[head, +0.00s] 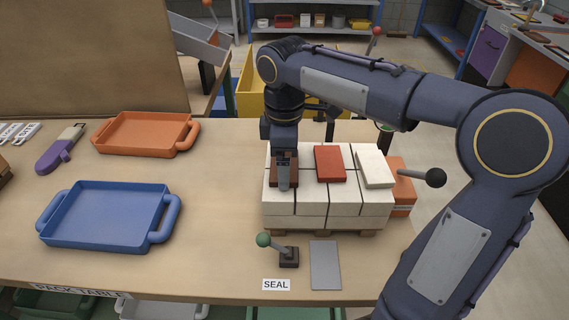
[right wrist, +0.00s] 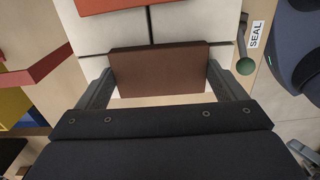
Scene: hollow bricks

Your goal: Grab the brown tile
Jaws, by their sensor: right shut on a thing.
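The brown tile (right wrist: 158,74) lies across the space between the two fingers of my right gripper (right wrist: 160,82) in the right wrist view. The fingers press on its two short ends. In the head view the right gripper (head: 284,172) points straight down over the left part of the white block stack (head: 295,208), with the brown tile (head: 274,181) mostly hidden behind its finger. The tile is at the stack's top; I cannot tell whether it still touches it. My left gripper is not in view.
A red tile (head: 330,163) and a white tile (head: 374,168) lie on the stack to the right. An orange box with a black-knobbed lever (head: 435,178) stands beside it. A green-knobbed lever (head: 264,240) and grey plate (head: 325,265) are in front. Blue (head: 105,215) and orange (head: 145,133) trays lie left.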

